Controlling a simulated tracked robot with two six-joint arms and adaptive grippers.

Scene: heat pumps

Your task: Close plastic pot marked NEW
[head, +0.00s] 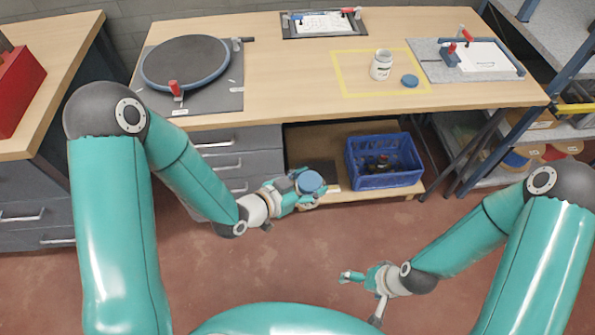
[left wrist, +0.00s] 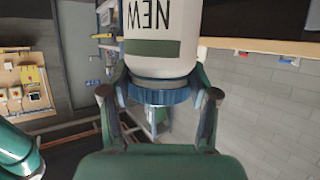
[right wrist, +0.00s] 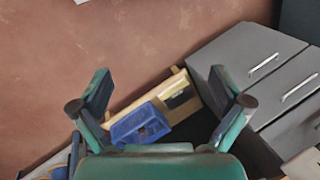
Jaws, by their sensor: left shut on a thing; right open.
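A white plastic pot marked NEW (left wrist: 160,35) fills the top of the left wrist view, its lettering upside down. A blue ribbed lid (left wrist: 162,96) sits at its end nearest my gripper; whether it is screwed tight I cannot tell. My left gripper (head: 303,190) is shut on this pot around the lid end, above the floor in front of the table. In the head view the lid (head: 311,182) hides most of the pot. My right gripper (head: 359,298) is open and empty, low at the right; its spread fingers also show in the right wrist view (right wrist: 162,95).
On the table, an open white pot (head: 381,66) stands in a yellow outlined square (head: 344,80), with a loose blue lid (head: 410,81) to its right. A blue crate (head: 385,182) is on the lower shelf.

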